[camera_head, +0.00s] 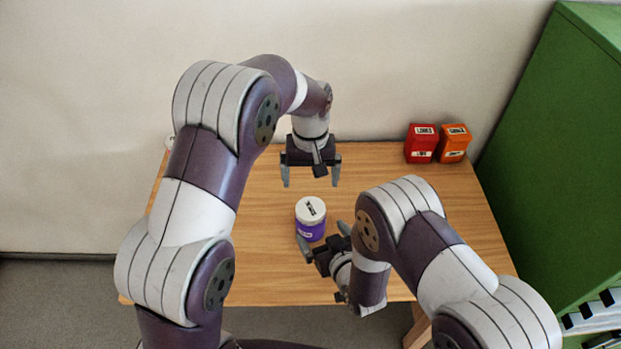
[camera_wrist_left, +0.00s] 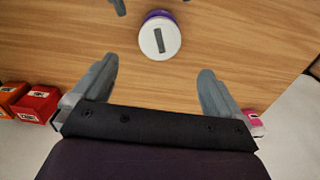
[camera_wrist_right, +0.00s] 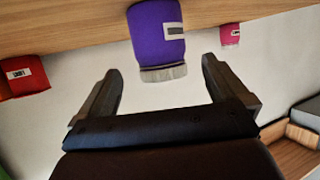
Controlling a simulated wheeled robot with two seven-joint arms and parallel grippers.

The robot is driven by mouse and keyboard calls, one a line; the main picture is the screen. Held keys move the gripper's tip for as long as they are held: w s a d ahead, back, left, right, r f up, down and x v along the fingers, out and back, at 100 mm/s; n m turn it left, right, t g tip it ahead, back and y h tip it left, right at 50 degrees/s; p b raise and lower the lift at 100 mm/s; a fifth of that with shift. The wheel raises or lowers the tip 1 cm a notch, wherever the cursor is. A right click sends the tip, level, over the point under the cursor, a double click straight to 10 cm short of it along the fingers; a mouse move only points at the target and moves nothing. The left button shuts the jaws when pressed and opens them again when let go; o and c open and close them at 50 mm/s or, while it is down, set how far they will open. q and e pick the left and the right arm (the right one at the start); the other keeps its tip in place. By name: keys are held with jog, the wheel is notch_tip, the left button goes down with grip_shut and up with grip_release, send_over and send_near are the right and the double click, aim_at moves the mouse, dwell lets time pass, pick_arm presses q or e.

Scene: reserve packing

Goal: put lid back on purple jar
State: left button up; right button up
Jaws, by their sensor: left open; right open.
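The purple jar (camera_head: 311,231) stands upright on the table with its white lid (camera_head: 311,208) on top, and a dark label mark shows on the lid. In the left wrist view the lid (camera_wrist_left: 159,38) is seen from above, beyond the fingertips. My left gripper (camera_head: 311,184) is open and empty, pointing down behind the jar and apart from it. My right gripper (camera_head: 322,238) is open and low at the jar's front right. In the right wrist view the jar (camera_wrist_right: 157,28) appears upside down, just beyond and between the open fingertips; contact is not visible.
A red box (camera_head: 421,143) and an orange box (camera_head: 454,143) stand at the table's back right. A pink item (camera_wrist_left: 253,119) lies at the opposite side, mostly hidden in the head view. A green cabinet (camera_head: 560,130) stands on the right. The wooden table (camera_head: 250,260) is otherwise largely clear.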

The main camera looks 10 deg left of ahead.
pick_arm(q)
jog(key=shift+f, duration=0.3)
pick_arm(e)
jog(key=v, duration=0.4)
jog(key=shift+s, duration=0.1)
jog(key=w+d+r+m+g+h, duration=0.2)
jog(key=d+r+h, duration=0.1)
jog(key=d, duration=0.4)
jog(key=w+d+r+m+g+h, duration=0.1)
jog(key=d+r+m+g+h, duration=0.15)
jog(key=d, duration=0.45)
pick_arm(q)
jog(key=s+a+r+m+t, duration=0.1)
jog(key=s+a+m, duration=0.2)
jog(key=s, duration=1.6)
jog(key=shift+a, duration=0.65)
pick_arm(e)
jog(key=s+d+r+m+g+h, duration=0.2)
jog(key=s+d+r+g, duration=0.3)
jog(key=s+d, duration=0.6)
jog(key=shift+s+d+r+m+h, duration=0.25)
jog(key=shift+s+r+m+h, duration=0.1)
jog(key=shift+s+r, duration=0.4)
pick_arm(q)
jog(key=shift+s+r, duration=0.1)
pick_arm(e)
jog(key=shift+s, duration=0.1)
